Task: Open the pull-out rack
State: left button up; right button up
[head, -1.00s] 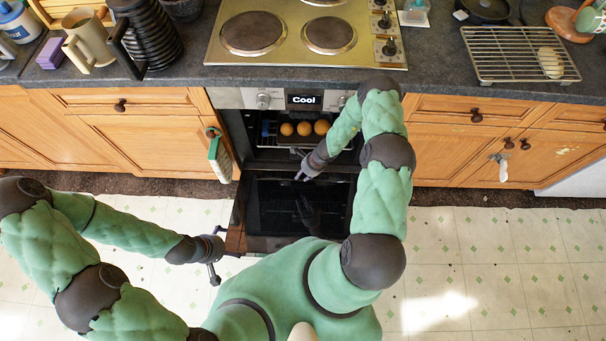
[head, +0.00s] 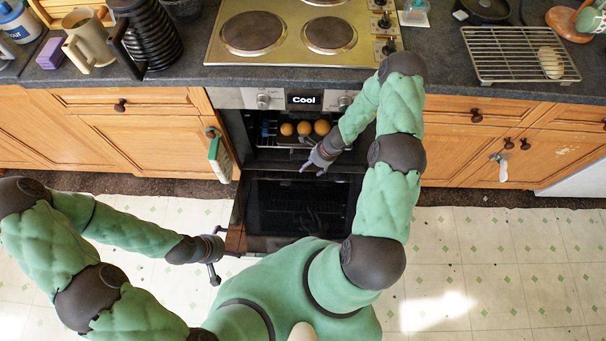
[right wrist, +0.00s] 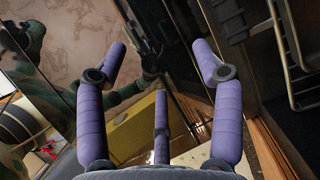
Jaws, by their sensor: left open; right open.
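The oven (head: 262,165) below the hob is open, its dark glass door (head: 290,205) folded down in front. Inside, the pull-out rack (head: 270,141) holds three round brown items (head: 304,128) and appears to sit within the cavity. In the right wrist view its metal wires (right wrist: 283,45) show at the upper right. My right gripper (head: 312,168) is open and empty at the oven mouth, in front of the rack and above the door; I see no contact with the rack. My left gripper (head: 217,264) is open and empty, left of the door.
A green-and-white cloth (head: 219,158) hangs from a cupboard knob left of the oven. The hob (head: 300,35) and worktop lie above. A wire cooling rack (head: 520,55) stands on the right worktop. The vinyl floor (head: 490,260) at the right is clear.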

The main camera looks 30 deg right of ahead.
jog(key=shift+v, duration=1.55)
jog(key=shift+c, duration=0.3)
jog(key=c, duration=0.5)
jog(key=shift+w+n, duration=0.1)
jog(key=shift+n, duration=0.3)
jog(key=c, duration=0.5)
jog(key=shift+w+d+f+n+h+p, duration=0.1)
jog(key=shift+w+n+h+p, duration=0.25)
jog(key=shift+n, duration=0.25)
grip_shut()
jog(key=w+d+n+h+p, duration=0.1)
jog(key=w+n, duration=0.1)
jog(key=n, duration=0.3)
jog(key=w+d+f+n+h+p, duration=0.1)
jog(key=w+n+h+p, duration=0.1)
jog(key=n, duration=0.3)
jog(key=w+d+f+n+h+p, duration=0.1)
jog(key=w+n+h+p, duration=0.1)
jog(key=n, duration=0.4)
jog(key=shift+w+t, duration=0.4)
jog(key=shift+w, duration=0.3)
jog(key=b+x, duration=0.3)
jog(key=x, duration=0.6)
jog(key=shift+w+f+b, duration=0.1)
jog(key=shift+w+b, duration=0.05)
jog(key=shift+b, duration=0.25)
